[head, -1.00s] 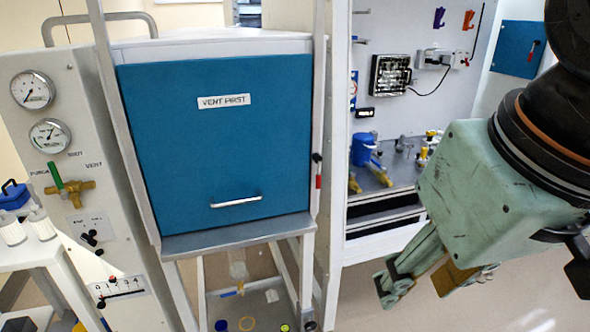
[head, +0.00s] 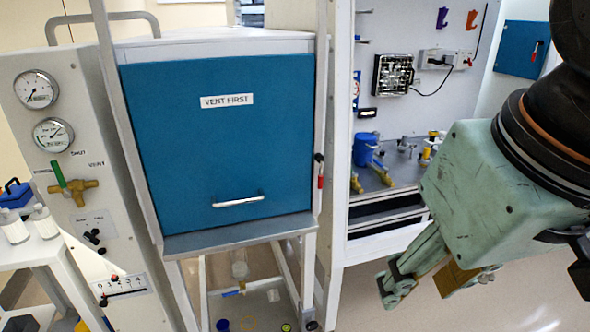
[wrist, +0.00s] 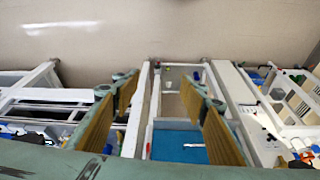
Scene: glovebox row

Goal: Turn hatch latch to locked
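The blue hatch (head: 215,150) bears a "VENT FIRST" label and a silver handle (head: 238,200), and it looks shut. A small latch lever (head: 320,178) with a black pivot and red grip hangs straight down on the frame at the hatch's right edge. My gripper (head: 425,280) is at the lower right in the head view, well clear of the latch and touching nothing. In the wrist view its two fingers (wrist: 160,90) are spread apart and empty. A blue panel that looks like the hatch (wrist: 180,146) shows beyond the fingers; the latch cannot be made out there.
A panel with gauges (head: 37,88) and a brass valve (head: 72,186) stands left of the hatch. White frame posts (head: 336,150) stand to its right. An open bay (head: 410,130) holds a blue container and fittings. Another blue panel (head: 520,48) carries a red lever. Floor is clear below my gripper.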

